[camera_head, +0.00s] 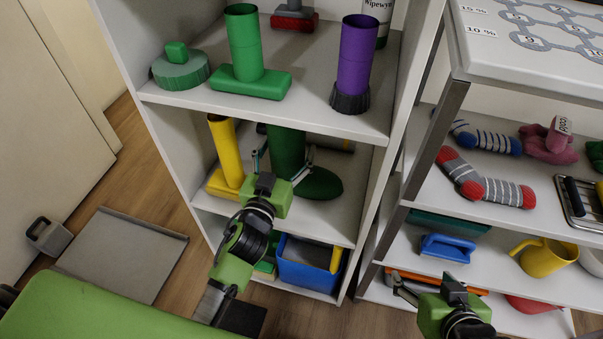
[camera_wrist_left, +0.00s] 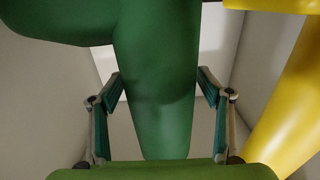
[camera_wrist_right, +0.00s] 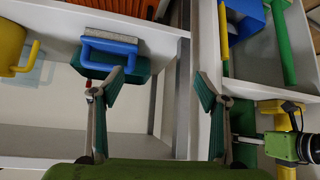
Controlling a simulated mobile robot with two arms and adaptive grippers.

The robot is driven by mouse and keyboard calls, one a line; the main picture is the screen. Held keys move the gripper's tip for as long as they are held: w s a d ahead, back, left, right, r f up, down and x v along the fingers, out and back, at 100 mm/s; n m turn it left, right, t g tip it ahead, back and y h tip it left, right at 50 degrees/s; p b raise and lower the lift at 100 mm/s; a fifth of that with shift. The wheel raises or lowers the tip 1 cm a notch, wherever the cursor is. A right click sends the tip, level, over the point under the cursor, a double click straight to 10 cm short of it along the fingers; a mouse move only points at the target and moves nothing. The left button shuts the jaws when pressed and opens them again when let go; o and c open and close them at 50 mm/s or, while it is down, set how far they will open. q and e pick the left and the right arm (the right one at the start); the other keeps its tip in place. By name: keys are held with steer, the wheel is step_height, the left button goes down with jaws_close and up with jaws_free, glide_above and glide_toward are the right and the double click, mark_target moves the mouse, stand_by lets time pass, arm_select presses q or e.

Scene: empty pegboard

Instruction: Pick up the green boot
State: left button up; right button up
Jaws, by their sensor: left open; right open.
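The green boot (camera_head: 321,184) stands upright on the middle shelf of the white shelving unit, its foot pointing right in the head view. My left gripper (camera_head: 284,164) is open in front of the boot's shaft. In the left wrist view the boot (camera_wrist_left: 155,75) fills the middle, and the fingers of my left gripper (camera_wrist_left: 160,95) stand on either side of its shaft. I cannot tell whether they touch it. My right gripper (camera_head: 436,283) is open and empty in front of the right-hand rack. It also shows open in the right wrist view (camera_wrist_right: 163,90).
A yellow boot (camera_head: 226,150) stands just left of the green one. Green and purple boot-like items stand on the shelf above. A blue bin (camera_head: 303,270) is on the shelf below. A blue-handled brush (camera_head: 447,247) lies on the right rack. A dustpan-like grey tray (camera_head: 122,255) lies on the floor.

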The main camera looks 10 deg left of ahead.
arm_select(q)
steer(key=shift+c, duration=0.3)
steer(key=c, duration=1.9)
steer(key=shift+r, duration=0.1)
